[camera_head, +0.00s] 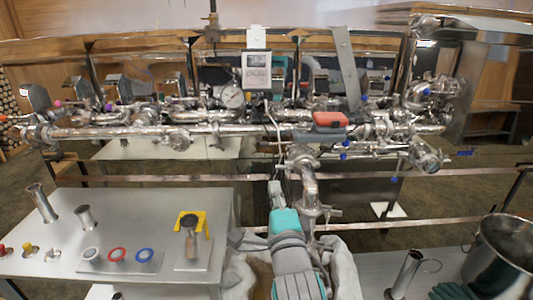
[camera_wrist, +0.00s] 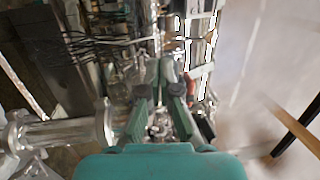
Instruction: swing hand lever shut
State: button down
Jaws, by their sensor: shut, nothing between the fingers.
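No part is clearly recognisable as the hand lever. Steel pipework (camera_head: 130,131) with several valves and small blue handles (camera_head: 346,144) runs across the frame, and one of these may be it. My gripper (camera_head: 275,187) is in front of the pipework, close to the left of a bent steel pipe (camera_head: 306,180); whether it touches the pipe cannot be told. In the wrist view my gripper (camera_wrist: 163,72) has its green fingers converging, shut and empty, over cluttered fittings. A small red part (camera_wrist: 191,88) shows just right of the fingers there.
A grey table (camera_head: 60,215) with tube fittings and coloured rings stands at left. A large steel pot (camera_head: 507,246) stands at lower right. Horizontal rails (camera_head: 180,178) run below the pipes.

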send_near(284, 143)
jog(key=w+a, duration=0.6)
jog(key=shift+r, duration=0.4)
jog(key=shift+w+a, duration=0.25)
jog(key=shift+w, duration=0.55)
